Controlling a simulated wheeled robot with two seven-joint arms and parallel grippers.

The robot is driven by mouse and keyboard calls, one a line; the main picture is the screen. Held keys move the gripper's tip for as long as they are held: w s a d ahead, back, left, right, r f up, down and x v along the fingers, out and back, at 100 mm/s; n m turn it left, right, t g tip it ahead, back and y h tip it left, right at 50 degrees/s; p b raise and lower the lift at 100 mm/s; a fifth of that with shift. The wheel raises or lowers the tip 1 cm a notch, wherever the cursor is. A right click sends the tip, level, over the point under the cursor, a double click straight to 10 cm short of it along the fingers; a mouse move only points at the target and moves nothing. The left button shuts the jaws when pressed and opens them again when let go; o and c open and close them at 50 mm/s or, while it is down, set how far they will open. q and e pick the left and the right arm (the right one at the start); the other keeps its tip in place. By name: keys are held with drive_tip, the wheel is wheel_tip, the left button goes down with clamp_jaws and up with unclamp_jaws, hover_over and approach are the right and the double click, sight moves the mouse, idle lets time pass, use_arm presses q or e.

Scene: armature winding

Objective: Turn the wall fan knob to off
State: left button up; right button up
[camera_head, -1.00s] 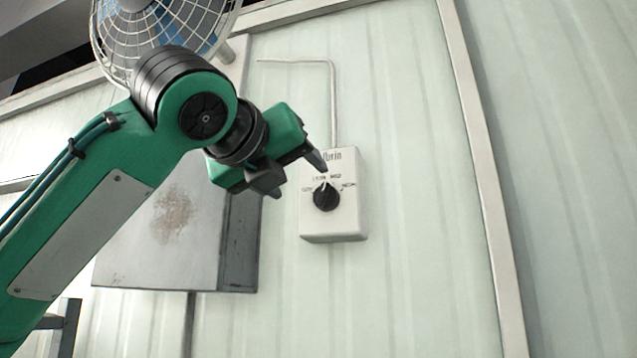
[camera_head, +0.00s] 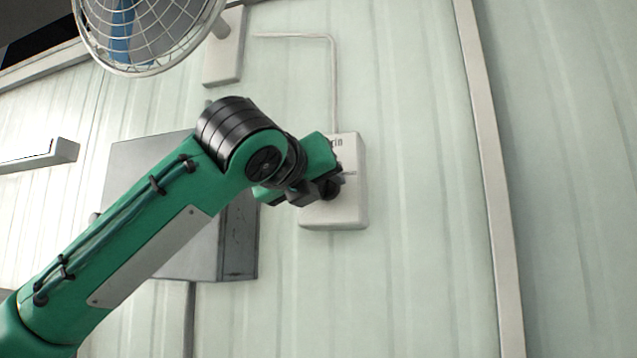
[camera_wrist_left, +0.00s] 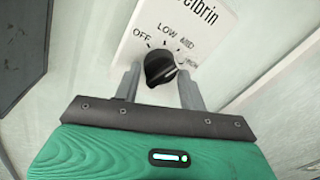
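The black fan knob (camera_wrist_left: 160,67) sits on a white control box (camera_head: 345,212) fixed to the wall. In the left wrist view, the box carries OFF, LOW and MID labels above the knob, with another label partly hidden at right. My left gripper (camera_wrist_left: 158,78) has one finger on each side of the knob, open, with small gaps visible. I cannot tell whether either finger touches it or exactly where its pointer aims. In the head view, my left gripper (camera_head: 333,184) covers much of the box face and part of the knob. My right gripper is not in view.
A caged wall fan (camera_head: 150,30) is at the upper left, with a conduit (camera_head: 334,85) running down to the control box. A grey metal cabinet (camera_head: 240,235) is on the wall behind my left arm. The wall right of the box is clear up to a vertical trim strip (camera_head: 490,170).

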use_arm(q)
drive_tip(key=c, duration=0.5)
drive_tip(key=shift+n, duration=0.4)
drive_tip(key=shift+f+n+b, duration=0.1)
drive_tip(key=shift+n+b, duration=0.4)
drive_tip(key=shift+n, duration=0.4)
drive_tip(key=n+b, duration=0.1)
drive_tip(key=n, duration=0.1)
drive_tip(key=shift+d+n+t, duration=0.1)
drive_tip(key=shift+n+t, duration=0.3)
drive_tip(key=n+b, duration=0.1)
drive_tip(key=n, duration=0.2)
drive_tip(key=n+b, duration=0.2)
drive_tip(key=n, duration=0.1)
drive_tip(key=shift+d+n+t+y, duration=0.1)
drive_tip(key=shift+n+t+y, duration=0.2)
drive_tip(key=shift+n, duration=0.1)
drive_tip(key=n+b, duration=0.1)
drive_tip(key=n, duration=0.2)
drive_tip(key=shift+s+n+y+b, duration=0.1)
drive_tip(key=shift+n+y+b, duration=0.2)
drive_tip(key=shift+n+b, duration=0.1)
drive_tip(key=shift+n, duration=0.5)
